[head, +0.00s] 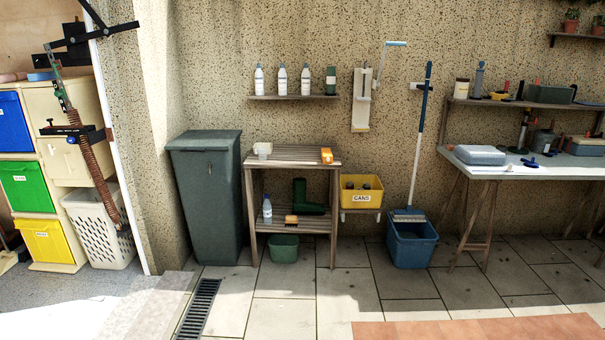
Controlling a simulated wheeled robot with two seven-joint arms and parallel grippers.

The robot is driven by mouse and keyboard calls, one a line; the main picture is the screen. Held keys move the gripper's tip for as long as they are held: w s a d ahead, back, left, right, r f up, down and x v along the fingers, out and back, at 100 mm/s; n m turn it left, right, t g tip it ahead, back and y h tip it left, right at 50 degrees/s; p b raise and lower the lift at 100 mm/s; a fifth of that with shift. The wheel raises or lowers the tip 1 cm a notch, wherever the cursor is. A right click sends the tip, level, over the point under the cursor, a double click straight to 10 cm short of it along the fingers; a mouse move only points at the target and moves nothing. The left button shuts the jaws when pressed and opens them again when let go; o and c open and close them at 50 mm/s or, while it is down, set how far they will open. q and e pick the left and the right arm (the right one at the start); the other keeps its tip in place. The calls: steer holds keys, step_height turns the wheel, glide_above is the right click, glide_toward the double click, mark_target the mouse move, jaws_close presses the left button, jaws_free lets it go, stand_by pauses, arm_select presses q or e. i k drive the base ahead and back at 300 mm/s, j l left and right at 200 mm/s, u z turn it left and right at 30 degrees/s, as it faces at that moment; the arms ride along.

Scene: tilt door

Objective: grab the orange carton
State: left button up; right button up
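A small orange carton (326,155) sits on the right part of the top of a slatted wooden stand (288,163) against the wall. A white cup-like item (263,149) is on the same top, to the left and apart from the carton. Another small orange-brown item (291,219) lies on the stand's lower shelf; it is too small to identify. Neither my left nor my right gripper is in view.
A grey lidded bin (208,190) stands left of the stand. To the right are a yellow CANS box (361,192), a blue mop bucket (411,245) and a workbench (530,168). A bottle shelf (294,97) hangs above. The paved floor (345,300) in front is clear.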

mark_target(327, 157)
steer(key=i, duration=2.3)
steer(key=i+u, duration=0.1)
steer(key=i, duration=0.45)
steer(key=i+l, duration=0.1)
steer(key=i, duration=0.45)
steer(key=i+l+u, duration=0.15)
steer(key=i, duration=0.4)
steer(key=i+l+u, duration=0.1)
steer(key=i, duration=0.45)
